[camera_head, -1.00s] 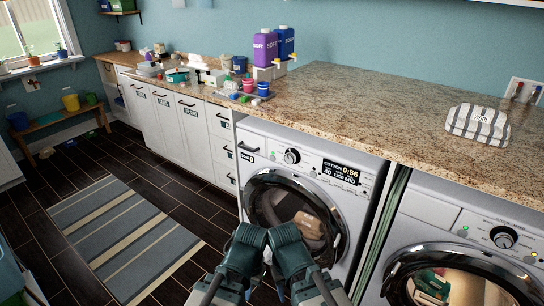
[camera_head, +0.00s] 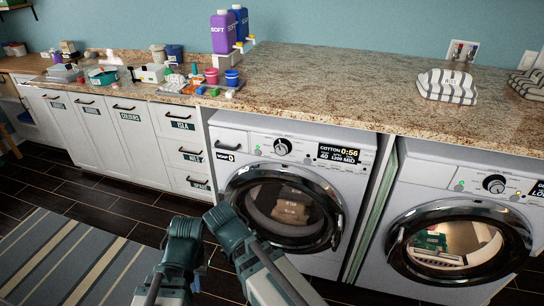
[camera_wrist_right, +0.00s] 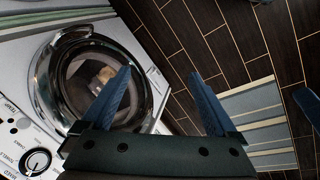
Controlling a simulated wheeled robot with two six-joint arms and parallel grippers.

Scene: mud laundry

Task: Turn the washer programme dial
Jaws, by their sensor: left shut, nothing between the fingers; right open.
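The washer (camera_head: 240,160) is the left white machine under the counter; its display reads COTTON 0:56. Its round programme dial (camera_head: 283,146) is left of the display, and it shows large at the lower left of the right wrist view (camera_wrist_right: 36,162). Its glass door is shut with beige cloth inside. My right gripper (camera_wrist_right: 158,78) is open and empty, its blue fingers pointing towards the door side and floor, apart from the dial. My left gripper (camera_head: 197,274) is low in front of the washer, shut and empty, mostly hidden by my arms. Neither gripper touches the dial.
A second machine (camera_head: 440,180) with its own dial stands at the right. The granite counter (camera_head: 330,85) above holds purple and blue bottles (camera_head: 228,35), cups and a folded striped towel (camera_head: 447,87). A striped rug (camera_head: 60,255) lies on the dark floor at left.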

